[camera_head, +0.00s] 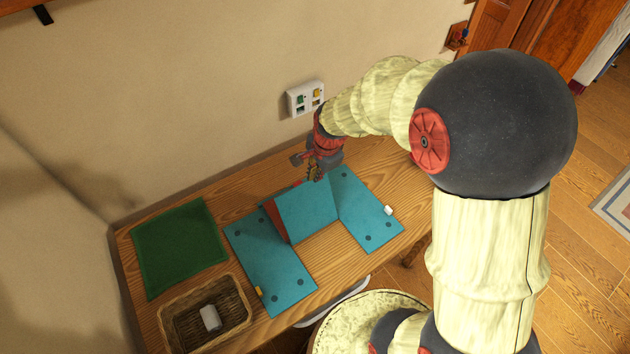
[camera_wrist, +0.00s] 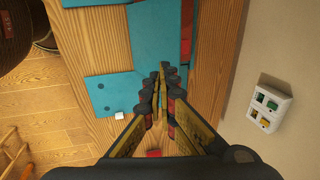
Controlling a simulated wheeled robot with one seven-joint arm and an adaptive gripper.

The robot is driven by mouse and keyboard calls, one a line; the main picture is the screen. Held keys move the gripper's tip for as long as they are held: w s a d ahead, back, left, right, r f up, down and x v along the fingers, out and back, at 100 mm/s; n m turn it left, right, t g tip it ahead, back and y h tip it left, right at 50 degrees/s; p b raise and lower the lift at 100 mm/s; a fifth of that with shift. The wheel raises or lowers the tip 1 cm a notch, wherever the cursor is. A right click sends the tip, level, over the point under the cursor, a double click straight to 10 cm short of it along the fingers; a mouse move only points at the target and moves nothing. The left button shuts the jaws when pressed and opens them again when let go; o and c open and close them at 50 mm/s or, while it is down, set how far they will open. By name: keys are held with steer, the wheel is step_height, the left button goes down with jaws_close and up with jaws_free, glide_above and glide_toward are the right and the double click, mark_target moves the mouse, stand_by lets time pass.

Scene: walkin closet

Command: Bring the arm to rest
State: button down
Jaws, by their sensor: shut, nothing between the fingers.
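My gripper (camera_head: 314,174) is shut and empty. It points down above the back part of the wooden desk, close to the raised blue piece (camera_head: 306,212), which has a red side. I cannot tell whether the two touch. In the wrist view my closed fingers (camera_wrist: 163,72) reach toward the desk, with nothing between them. My arm comes in from the right and bends down at the wrist, near the wall.
The wooden desk (camera_head: 222,212) stands against the wall. It bears flat blue panels (camera_head: 270,272), a small white block (camera_head: 389,210), a green mat (camera_head: 180,247) and a wicker basket (camera_head: 176,335) holding a pale item (camera_head: 210,318). A switch plate (camera_head: 305,98) is on the wall.

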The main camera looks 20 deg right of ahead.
steer(key=shift+s+r, duration=0.1)
steer(key=shift+r, duration=0.45)
steer(key=s+a+r+n+t+b, duration=0.1)
steer(key=s+r+n+b, duration=0.2)
steer(key=s+n+b, duration=0.4)
steer(key=s+a+r+n+t+b, duration=0.1)
steer(key=s+r+n+b, duration=0.2)
steer(key=s, duration=1.1)
steer(key=n+b, duration=0.3)
steer(key=n, duration=0.2)
steer(key=shift+a+r+n+t+h+b, duration=0.3)
steer(key=shift+r+t+b, duration=0.05)
steer(key=shift+r+t, duration=0.05)
steer(key=c, duration=2.5)
jaws_free()
